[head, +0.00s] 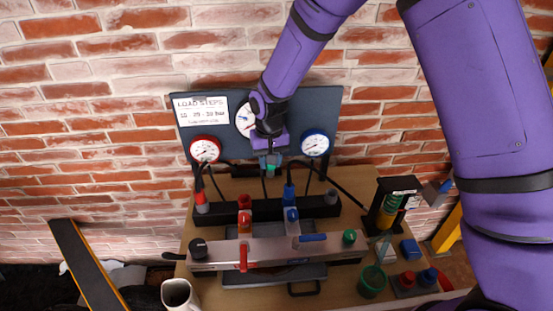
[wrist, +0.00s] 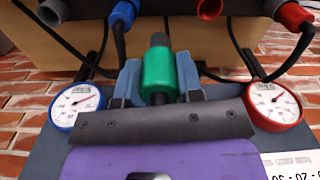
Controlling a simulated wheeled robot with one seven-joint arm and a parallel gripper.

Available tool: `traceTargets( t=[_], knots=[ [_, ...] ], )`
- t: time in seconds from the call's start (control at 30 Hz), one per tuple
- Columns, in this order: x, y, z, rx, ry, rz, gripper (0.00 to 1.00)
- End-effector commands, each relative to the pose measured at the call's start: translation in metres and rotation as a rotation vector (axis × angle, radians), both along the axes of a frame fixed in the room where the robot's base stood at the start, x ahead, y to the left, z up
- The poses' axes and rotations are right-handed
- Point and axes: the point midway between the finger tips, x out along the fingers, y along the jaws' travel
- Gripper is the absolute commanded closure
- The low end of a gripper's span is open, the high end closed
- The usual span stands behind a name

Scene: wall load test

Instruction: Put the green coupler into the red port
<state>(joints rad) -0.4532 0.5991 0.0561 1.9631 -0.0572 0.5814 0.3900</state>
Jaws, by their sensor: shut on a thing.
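The green coupler (head: 271,168) is in my gripper (head: 270,160), in front of the lower edge of the dark gauge board. In the wrist view my gripper (wrist: 159,85) has its two blue-grey fingers on either side of the green coupler (wrist: 159,73), whose dark grey end points up in the picture. A red fitting (head: 245,202), seemingly the red port, stands on the black bar below and left of the coupler in the head view. The coupler is apart from it.
A red coupler (head: 201,201) and a blue coupler (head: 289,193) with black hoses stand on the black bar (head: 268,209). Gauges (head: 205,149) (head: 315,144) hang behind. A steel manifold (head: 270,250) with red and blue levers lies in front. A green cup (head: 371,282) stands at right.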

Motion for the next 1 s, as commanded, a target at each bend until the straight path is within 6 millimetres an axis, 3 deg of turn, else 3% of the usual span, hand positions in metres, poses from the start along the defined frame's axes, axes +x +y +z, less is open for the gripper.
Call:
traceTargets(
  t=[0.47,1.0],
  knots=[
    [0.000,0.006,0.000,0.000,-0.001,0.000,0.90],
    [0.000,0.043,0.000,0.000,0.000,0.000,0.90]
  ],
)
